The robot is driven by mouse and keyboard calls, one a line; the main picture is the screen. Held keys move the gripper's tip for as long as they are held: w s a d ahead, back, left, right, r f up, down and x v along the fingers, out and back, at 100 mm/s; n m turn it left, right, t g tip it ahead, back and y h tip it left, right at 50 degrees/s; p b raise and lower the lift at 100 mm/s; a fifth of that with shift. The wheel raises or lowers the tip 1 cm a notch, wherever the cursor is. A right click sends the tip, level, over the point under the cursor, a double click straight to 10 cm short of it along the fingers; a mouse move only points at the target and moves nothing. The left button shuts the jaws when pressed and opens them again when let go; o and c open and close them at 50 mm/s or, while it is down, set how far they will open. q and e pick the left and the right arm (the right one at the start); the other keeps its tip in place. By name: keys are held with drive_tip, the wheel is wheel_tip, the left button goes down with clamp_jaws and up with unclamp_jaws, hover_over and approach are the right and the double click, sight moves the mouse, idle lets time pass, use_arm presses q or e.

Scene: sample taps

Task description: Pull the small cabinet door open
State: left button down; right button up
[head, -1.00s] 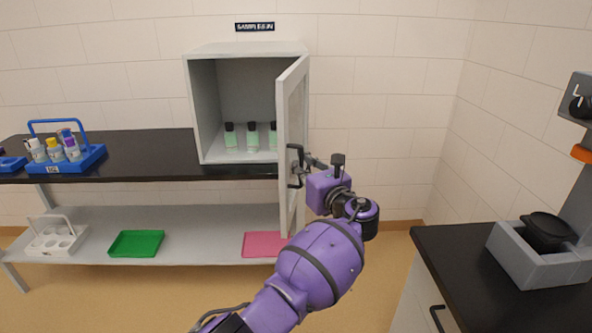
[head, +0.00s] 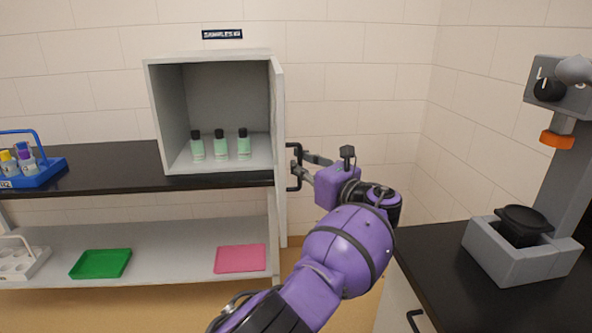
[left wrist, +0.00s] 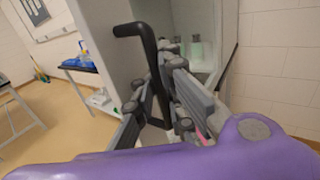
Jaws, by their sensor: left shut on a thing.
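The small grey cabinet (head: 158,120) stands on the black bench against the wall. Its door (head: 279,150) is swung wide open on the right side and shows nearly edge-on in the head view. Its black handle (head: 293,168) faces right; it also shows in the left wrist view (left wrist: 148,50). My left gripper (head: 303,166) is shut on the handle, its fingers on either side of the bar in the left wrist view (left wrist: 158,98). Several green-filled bottles with black caps (head: 221,147) stand inside the cabinet. My right gripper is not in view.
A blue rack (head: 38,172) with tubes stands on the bench at left. A green tray (head: 101,264), a pink tray (head: 240,259) and a white rack (head: 20,262) lie on the shelf below. A grey device (head: 525,255) stands on the right counter (head: 440,265).

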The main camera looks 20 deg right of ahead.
use_arm(q)
drive_tip(key=shift+s+d+f, duration=0.1)
drive_tip(key=shift+s+f, duration=0.05)
drive_tip(key=shift+f, duration=0.3)
drive_tip(key=c, duration=1.9)
unclamp_jaws()
drive_tip(key=shift+r, duration=0.1)
drive_tip(key=shift+c, duration=0.2)
drive_tip(key=shift+o, duration=0.5)
drive_tip(key=shift+s+r, duration=0.15)
drive_tip(key=shift+r, duration=0.1)
drive_tip(key=v, duration=1.1)
drive_tip(key=shift+s+d, duration=0.15)
drive_tip(key=shift+s, duration=0.2)
